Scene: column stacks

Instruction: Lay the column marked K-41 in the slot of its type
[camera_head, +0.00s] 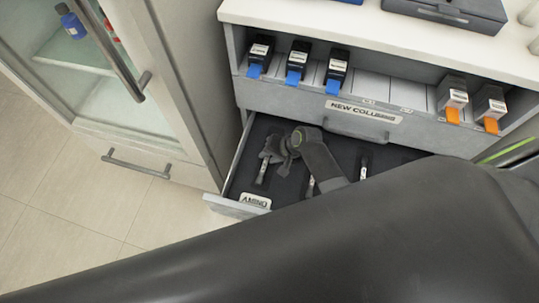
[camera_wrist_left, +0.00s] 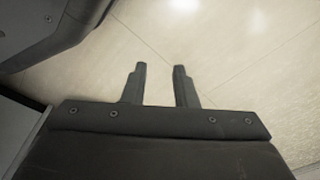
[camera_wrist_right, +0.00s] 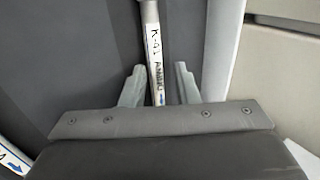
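A slim white column (camera_wrist_right: 152,50) shows in the right wrist view. Its handwritten mark looks like K-41, with AMINO printed below. It lies along the dark drawer floor, between the fingers of my right gripper (camera_wrist_right: 160,78). The fingers stand apart, with a clear gap on the right side. In the head view my right gripper (camera_head: 272,153) is low in the open drawer, over the left slot behind the AMINO label (camera_head: 255,201); the column's pale end (camera_head: 262,170) shows there. My left gripper (camera_wrist_left: 160,70) is open and empty above the floor tiles.
Other columns lie in the drawer (camera_head: 363,168), and part of one shows in the right wrist view (camera_wrist_right: 12,160). Above, the NEW COLUMNS shelf (camera_head: 362,111) holds blue-tipped boxes (camera_head: 297,62) and orange-tipped boxes (camera_head: 453,98). A glass-door cabinet (camera_head: 85,60) stands left. My dark arm hides the drawer's right part.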

